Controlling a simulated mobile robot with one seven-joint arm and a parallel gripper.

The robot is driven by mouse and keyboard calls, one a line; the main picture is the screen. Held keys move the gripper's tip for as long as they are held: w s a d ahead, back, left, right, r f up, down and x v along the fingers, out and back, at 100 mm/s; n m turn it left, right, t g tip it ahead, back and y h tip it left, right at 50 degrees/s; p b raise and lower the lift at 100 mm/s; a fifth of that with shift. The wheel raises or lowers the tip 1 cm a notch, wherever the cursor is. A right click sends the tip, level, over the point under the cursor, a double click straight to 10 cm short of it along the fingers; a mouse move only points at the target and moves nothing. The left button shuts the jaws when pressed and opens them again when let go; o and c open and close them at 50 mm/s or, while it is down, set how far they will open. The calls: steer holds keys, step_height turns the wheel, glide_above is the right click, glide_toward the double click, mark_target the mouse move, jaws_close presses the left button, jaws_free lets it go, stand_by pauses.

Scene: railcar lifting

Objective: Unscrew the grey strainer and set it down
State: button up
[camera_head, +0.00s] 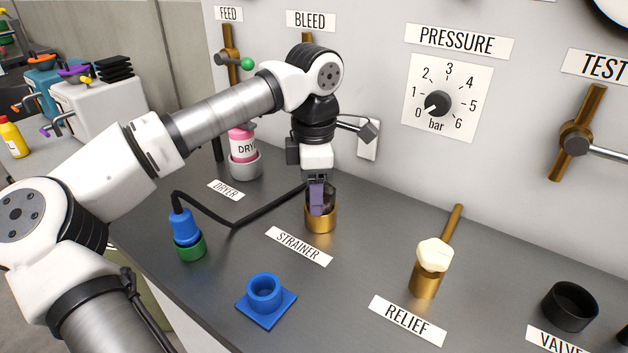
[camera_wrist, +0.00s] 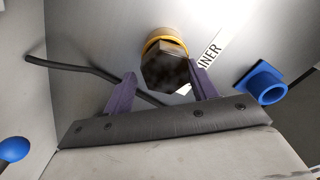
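The strainer (camera_wrist: 165,70) is a dark hexagonal-headed piece seated in a brass socket (camera_head: 320,221) behind the STRAINER label. In the head view the strainer (camera_head: 329,198) is partly hidden by my fingers. My gripper (camera_head: 317,207) points down at it from above. In the wrist view my gripper (camera_wrist: 162,72) has its two purple fingers spread, with the hexagonal head between and beyond their tips. The right finger is close to the head; a gap shows at the left finger. I cannot tell whether either finger touches it.
A blue square holder (camera_head: 265,299) stands in front on the grey bench. A black hose (camera_head: 235,222) runs from a blue plug (camera_head: 184,227) to behind the strainer. The pink DRYER canister (camera_head: 243,145) is behind left; the RELIEF valve (camera_head: 428,270) and black VALVE cup (camera_head: 570,306) are right.

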steer(key=m, duration=0.4)
steer(key=shift+d+r+p, duration=0.1)
steer(key=shift+p, duration=0.25)
steer(key=m, duration=0.8)
steer(key=shift+p, duration=0.35)
steer(key=m, duration=0.5)
steer(key=shift+c, duration=0.2)
